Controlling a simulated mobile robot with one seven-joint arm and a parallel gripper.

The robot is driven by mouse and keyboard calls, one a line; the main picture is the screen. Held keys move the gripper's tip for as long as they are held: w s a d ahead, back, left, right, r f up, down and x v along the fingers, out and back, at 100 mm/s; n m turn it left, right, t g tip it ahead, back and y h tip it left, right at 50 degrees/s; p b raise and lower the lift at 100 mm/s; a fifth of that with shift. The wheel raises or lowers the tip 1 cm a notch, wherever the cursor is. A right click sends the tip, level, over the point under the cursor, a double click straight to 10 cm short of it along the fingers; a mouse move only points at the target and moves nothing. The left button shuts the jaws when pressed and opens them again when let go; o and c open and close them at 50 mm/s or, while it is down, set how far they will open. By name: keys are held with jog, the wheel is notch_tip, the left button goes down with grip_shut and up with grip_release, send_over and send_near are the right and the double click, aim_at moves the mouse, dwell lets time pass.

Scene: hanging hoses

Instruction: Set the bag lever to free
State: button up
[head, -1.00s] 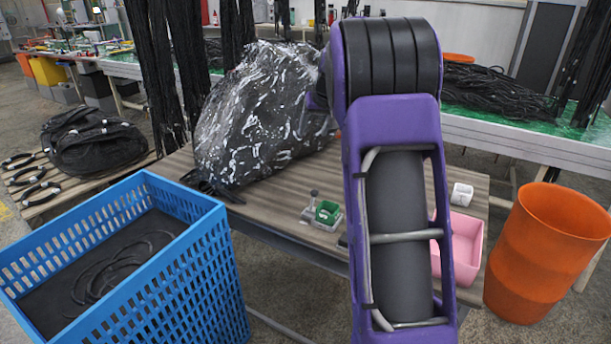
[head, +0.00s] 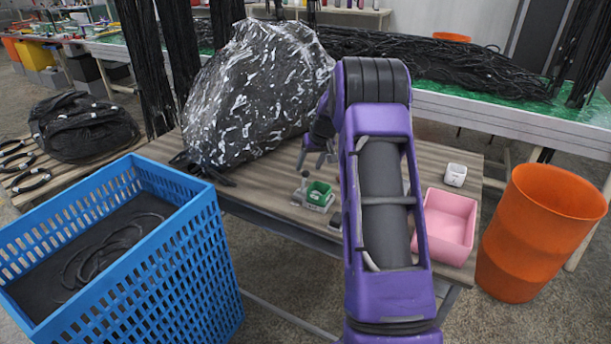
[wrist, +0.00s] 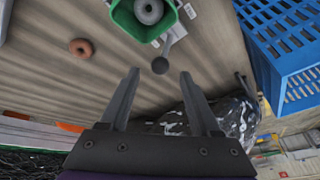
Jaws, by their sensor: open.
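The lever (wrist: 167,46) is a short grey stalk with a dark ball knob, next to a small green box (wrist: 142,14). In the head view the lever (head: 304,183) stands at the left of the green box (head: 319,193) on the wooden table. My gripper (wrist: 160,74) is open and empty in the wrist view. The knob appears just beyond and between its fingertips; I cannot tell whether they touch. In the head view my gripper (head: 316,158) is above and behind the lever, partly hidden by my purple arm. The wrapped bag (head: 255,95) lies behind it on the left.
A blue crate (head: 215,250) stands at the front left. A pink bin (head: 447,225) and a white cup (head: 455,175) sit on the table's right side, with an orange barrel (head: 530,235) beyond. A brown ring (wrist: 80,47) lies on the table.

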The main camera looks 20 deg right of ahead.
aim_at(307, 171)
jog(key=x, duration=0.5)
jog(key=shift+w+f, duration=0.1)
jog(key=shift+f, duration=0.15)
grip_shut()
dwell(1.2)
